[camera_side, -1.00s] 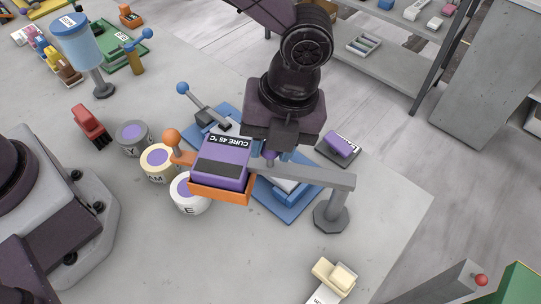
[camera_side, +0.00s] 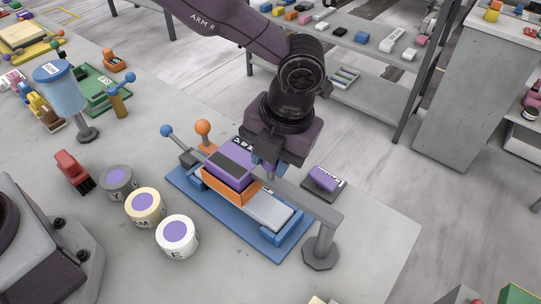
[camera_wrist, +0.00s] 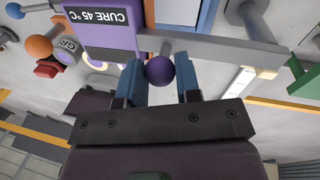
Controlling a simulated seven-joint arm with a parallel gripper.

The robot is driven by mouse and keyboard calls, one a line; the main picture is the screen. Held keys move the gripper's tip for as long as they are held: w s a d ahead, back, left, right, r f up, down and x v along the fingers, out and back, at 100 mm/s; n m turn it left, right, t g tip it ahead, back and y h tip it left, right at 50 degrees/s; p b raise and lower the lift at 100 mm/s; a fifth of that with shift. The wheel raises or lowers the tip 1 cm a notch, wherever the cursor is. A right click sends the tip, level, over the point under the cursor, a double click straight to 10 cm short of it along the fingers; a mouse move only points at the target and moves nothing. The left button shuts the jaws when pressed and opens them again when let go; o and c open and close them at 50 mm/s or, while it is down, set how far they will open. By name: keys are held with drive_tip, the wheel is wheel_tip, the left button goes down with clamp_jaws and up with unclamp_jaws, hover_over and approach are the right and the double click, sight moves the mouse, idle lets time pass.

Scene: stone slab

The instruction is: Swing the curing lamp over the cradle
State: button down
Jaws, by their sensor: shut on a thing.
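The curing lamp has a purple and orange head (camera_side: 232,172) on a grey swing arm (camera_side: 305,197) hinged on a post (camera_side: 320,247). Its head is over the left-middle part of the cradle (camera_side: 275,247), a blue base with a grey slab and blue end blocks. In the wrist view the lamp head (camera_wrist: 105,22) reads CURE 45 °C. My gripper (camera_side: 268,168) is at the swing arm, just right of the head. In the wrist view my gripper (camera_wrist: 160,85) has its blue fingers around the lamp's purple knob (camera_wrist: 160,69). The cradle's middle is hidden by the lamp.
Several pots, including a white one (camera_side: 177,236), stand left of the cradle. A blue-knobbed lever (camera_side: 180,145) and an orange ball (camera_side: 203,127) are at its back left. A purple block on a dark pad (camera_side: 325,180) lies to the right. The slab's front right is clear.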

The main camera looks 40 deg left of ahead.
sight(287, 183)
drive_tip(key=shift+w+r, duration=0.1)
drive_tip(key=shift+w, duration=0.1)
drive_tip(key=c, duration=0.8)
unclamp_jaws()
drive_tip(key=r, duration=0.4)
drive_tip(key=d+r, duration=0.1)
drive_tip(key=r, duration=0.3)
drive_tip(key=d+r, duration=0.1)
drive_tip(key=r, duration=0.3)
drive_tip(key=shift+w+d+r, duration=0.15)
drive_tip(key=shift+d+r, duration=0.1)
drive_tip(key=shift+r, duration=0.05)
